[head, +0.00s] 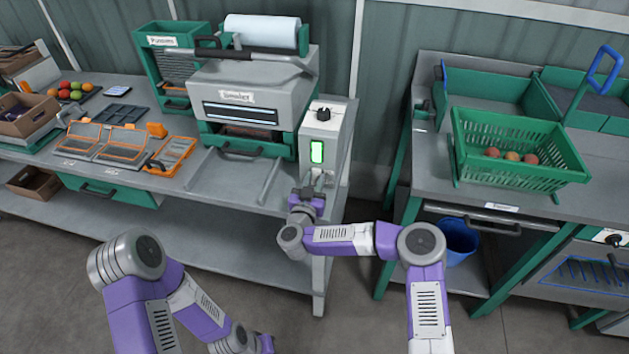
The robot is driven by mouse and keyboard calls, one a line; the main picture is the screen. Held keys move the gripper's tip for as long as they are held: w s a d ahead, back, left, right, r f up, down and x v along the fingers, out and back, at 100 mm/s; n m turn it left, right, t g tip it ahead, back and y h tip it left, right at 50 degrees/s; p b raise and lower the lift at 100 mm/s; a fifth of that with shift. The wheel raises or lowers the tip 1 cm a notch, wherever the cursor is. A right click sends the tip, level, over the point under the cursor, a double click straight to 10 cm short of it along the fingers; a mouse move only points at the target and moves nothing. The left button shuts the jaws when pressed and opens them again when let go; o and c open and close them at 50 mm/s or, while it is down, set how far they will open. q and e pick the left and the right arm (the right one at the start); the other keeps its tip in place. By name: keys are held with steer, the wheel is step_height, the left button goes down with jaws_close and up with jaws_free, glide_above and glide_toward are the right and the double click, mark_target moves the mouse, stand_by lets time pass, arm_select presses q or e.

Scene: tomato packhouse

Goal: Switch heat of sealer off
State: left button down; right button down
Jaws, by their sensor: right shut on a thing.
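The sealer (258,85) is a grey and green machine with a label on its front and a white roll on top. Its light grey control box (337,135) stands at its right end. The box has a black knob (323,114) on top and a lit green indicator (317,152) on its front. My right gripper (312,184) is at the lower front of the box, below the indicator, shut on a small switch there. The fingers mostly hide the switch, so its position cannot be told. My left arm is low at the left; its fingers do not show.
Orange-framed trays (110,142) lie left of the sealer on the grey bench (225,180). A green basket (515,165) with several tomatoes stands on the right bench (440,165). A blue bin (457,240) is below it. A gap separates the benches.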

steer(key=shift+s+a+f+t, duration=0.15)
steer(key=shift+a+f+t, duration=0.1)
steer(key=shift+f+t, duration=0.1)
steer(key=shift+d+f+t+h+b, duration=0.1)
steer(key=shift+f+t+h+b, duration=0.35)
steer(key=shift+b, duration=0.55)
steer(key=shift+r+t+b, duration=0.15)
steer(key=shift+t+b, duration=0.2)
steer(key=shift+t, duration=0.05)
steer(key=shift+d+r, duration=0.1)
steer(key=c, duration=0.8)
jaws_free()
steer(key=shift+r, duration=0.1)
steer(key=shift+c, duration=0.2)
